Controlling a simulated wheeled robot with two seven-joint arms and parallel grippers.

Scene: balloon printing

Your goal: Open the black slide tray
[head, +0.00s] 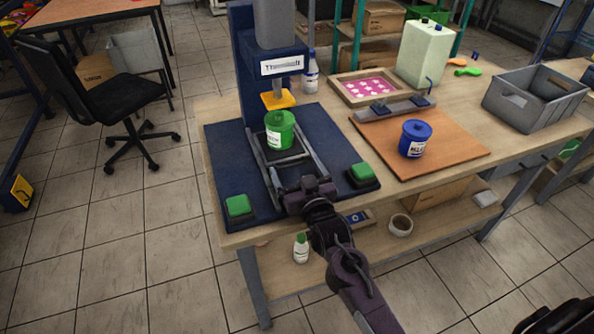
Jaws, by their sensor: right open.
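The black slide tray (264,153) sits between two metal rails (318,163) on the blue press base (225,155). My right gripper (304,187) is open at the front end of the rails, low over the front edge of the base. Whether its fingers touch the tray's front or a handle cannot be made out, as the gripper covers that part. My left gripper is not in view.
Green buttons (238,205) and (361,172) flank the rails. To the right, a blue pot (415,138) stands on an orange-brown board (460,150), with a framed pink screen (368,87) behind. A grey crate (535,98) stands at the table's right end.

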